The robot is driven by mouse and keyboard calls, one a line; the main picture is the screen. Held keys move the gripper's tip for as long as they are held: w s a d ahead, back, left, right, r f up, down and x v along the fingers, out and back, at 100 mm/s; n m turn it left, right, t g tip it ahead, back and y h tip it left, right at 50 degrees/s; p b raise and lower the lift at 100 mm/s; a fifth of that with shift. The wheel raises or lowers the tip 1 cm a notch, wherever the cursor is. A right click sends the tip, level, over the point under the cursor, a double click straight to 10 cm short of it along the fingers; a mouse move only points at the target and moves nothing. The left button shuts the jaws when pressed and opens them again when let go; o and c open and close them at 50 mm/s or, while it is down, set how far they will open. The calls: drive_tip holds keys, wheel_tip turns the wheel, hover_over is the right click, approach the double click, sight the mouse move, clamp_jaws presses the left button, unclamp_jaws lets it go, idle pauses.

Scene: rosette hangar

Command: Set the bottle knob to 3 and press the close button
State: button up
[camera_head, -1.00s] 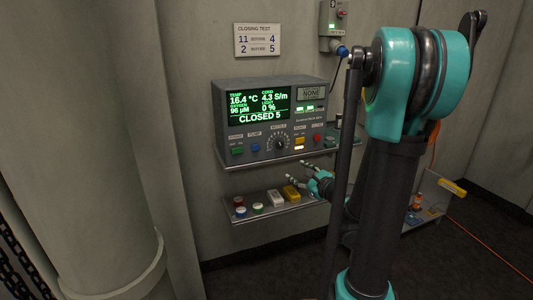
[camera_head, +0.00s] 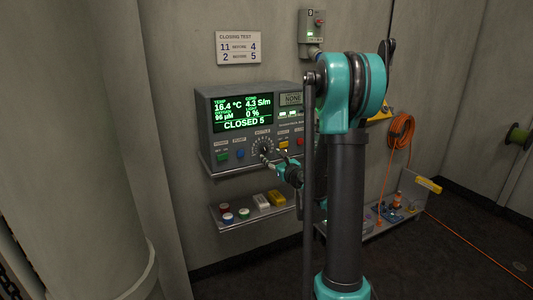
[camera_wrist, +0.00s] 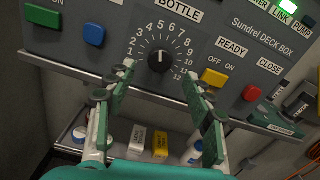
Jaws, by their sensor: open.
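The deck box (camera_head: 208,125) stands on a shelf, its screen reading "CLOSED 5". Its black bottle knob (camera_wrist: 161,58) sits in a ring of numbers from 1 to 12, and its white mark points up towards 5. In the head view the knob (camera_head: 264,146) is just beyond my gripper (camera_head: 275,160). In the wrist view my gripper (camera_wrist: 158,74) is open and empty, one green finger at the lower left and one at the lower right of the knob. I cannot tell whether they touch the panel. The red close button (camera_wrist: 251,93) is right of the fingers, under the "CLOSE" label.
A yellow switch (camera_wrist: 208,77) lies between the knob and the close button. Blue (camera_wrist: 94,35) and green (camera_wrist: 43,15) buttons are left. A lower shelf (camera_head: 232,227) holds small lidded jars and white and yellow blocks. A test sign (camera_head: 238,47) hangs above.

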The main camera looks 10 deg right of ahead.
sight(265, 150)
drive_tip(key=shift+x, duration=2.7)
drive_tip(key=shift+c, duration=0.4)
drive_tip(key=c, duration=1.1)
drive_tip(key=n, duration=0.4)
drive_tip(key=shift+n, duration=1.8)
